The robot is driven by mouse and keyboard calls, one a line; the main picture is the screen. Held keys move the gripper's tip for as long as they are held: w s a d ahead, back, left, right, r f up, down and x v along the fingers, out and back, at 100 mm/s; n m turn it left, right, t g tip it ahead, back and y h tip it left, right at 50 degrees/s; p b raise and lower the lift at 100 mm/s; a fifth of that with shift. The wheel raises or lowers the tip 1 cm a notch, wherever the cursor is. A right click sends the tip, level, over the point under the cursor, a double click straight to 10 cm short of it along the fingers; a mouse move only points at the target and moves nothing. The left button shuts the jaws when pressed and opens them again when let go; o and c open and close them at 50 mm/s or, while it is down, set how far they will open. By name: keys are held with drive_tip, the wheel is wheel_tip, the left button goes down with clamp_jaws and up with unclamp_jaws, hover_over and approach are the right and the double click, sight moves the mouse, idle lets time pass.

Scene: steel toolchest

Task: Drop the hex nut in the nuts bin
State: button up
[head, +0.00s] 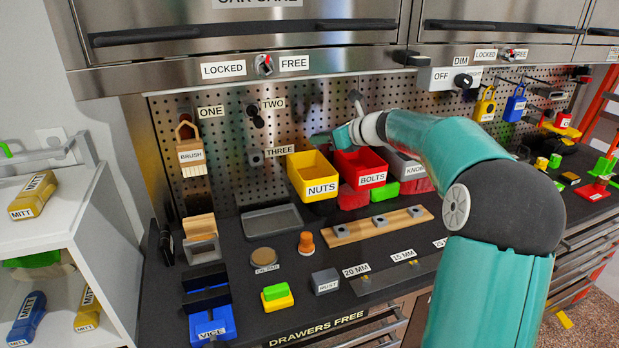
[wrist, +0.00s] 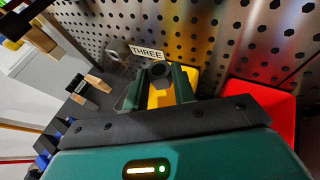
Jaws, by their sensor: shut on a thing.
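The nuts bin (head: 312,178) is a yellow open-topped bin labelled NUTS, on the bench against the pegboard. My gripper (head: 318,140) is above and behind its right part, near the pegboard. In the wrist view, my gripper's dark green fingers (wrist: 160,88) are shut on a small dark grey piece, which looks like the hex nut (wrist: 158,69). The yellow bin (wrist: 190,75) shows behind and between the fingers, partly hidden by them. In the head view the nut cannot be made out.
The red bolts bin (head: 358,165) stands right beside the nuts bin; it also shows in the wrist view (wrist: 270,105). The pegboard (head: 225,135) rises close behind, with a THREE label (wrist: 147,52). A grey tray (head: 271,220) and a wooden strip (head: 350,232) lie in front.

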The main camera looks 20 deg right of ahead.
drive_tip(key=shift+f, duration=2.95)
drive_tip(key=o, duration=1.1)
drive_tip(key=shift+s, duration=0.1)
drive_tip(key=v, duration=1.3)
drive_tip(key=shift+s+d, duration=0.2)
drive_tip(key=shift+s, duration=0.05)
drive_tip(key=shift+r, duration=0.1)
